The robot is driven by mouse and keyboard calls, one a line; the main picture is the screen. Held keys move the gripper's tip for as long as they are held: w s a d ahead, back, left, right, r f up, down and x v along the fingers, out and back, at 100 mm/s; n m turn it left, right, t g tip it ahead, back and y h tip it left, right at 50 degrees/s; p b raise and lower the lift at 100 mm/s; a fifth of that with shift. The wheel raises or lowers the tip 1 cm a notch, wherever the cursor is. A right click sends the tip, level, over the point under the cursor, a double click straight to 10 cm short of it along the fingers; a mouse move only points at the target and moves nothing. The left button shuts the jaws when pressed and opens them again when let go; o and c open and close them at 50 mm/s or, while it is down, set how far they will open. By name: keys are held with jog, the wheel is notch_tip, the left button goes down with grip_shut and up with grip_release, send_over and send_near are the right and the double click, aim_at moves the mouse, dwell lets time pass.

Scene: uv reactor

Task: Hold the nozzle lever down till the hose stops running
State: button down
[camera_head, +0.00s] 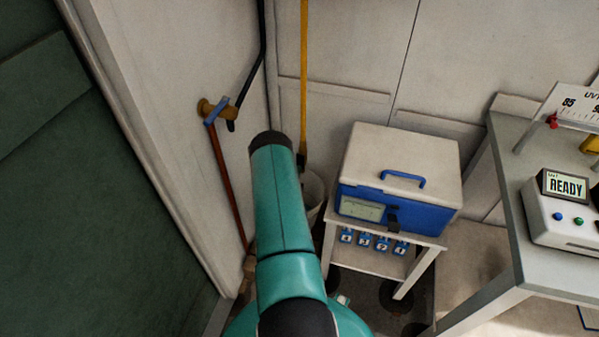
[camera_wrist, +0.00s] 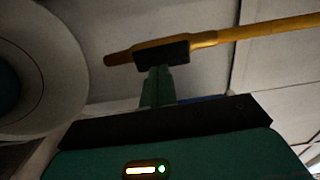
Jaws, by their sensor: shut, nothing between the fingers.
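In the head view a brass fitting (camera_head: 230,111) with a blue lever (camera_head: 216,109) is on the wall, left of my arm. A black hose (camera_head: 249,80) runs up from it and a red-brown pipe (camera_head: 230,185) runs down. I cannot tell which part is the nozzle, and no running water shows. My gripper (camera_wrist: 163,54) shows in the wrist view, its fingers together and empty, their dark tips overlapping a yellow-orange pole (camera_wrist: 245,33) behind. I cannot tell whether they touch it.
A yellow pole (camera_head: 304,70) stands by a white bucket (camera_head: 314,190), partly hidden by my arm. A blue box with a white lid (camera_head: 400,160) sits on a small stand (camera_head: 375,262). A grey table (camera_head: 535,270) holds a READY device (camera_head: 570,210). A dark green panel (camera_head: 60,200) fills the left.

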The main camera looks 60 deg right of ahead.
jog(key=s+a, duration=0.1)
jog(key=a, duration=0.9)
jog(key=shift+s+a+f, duration=0.15)
jog(key=shift+a, duration=0.05)
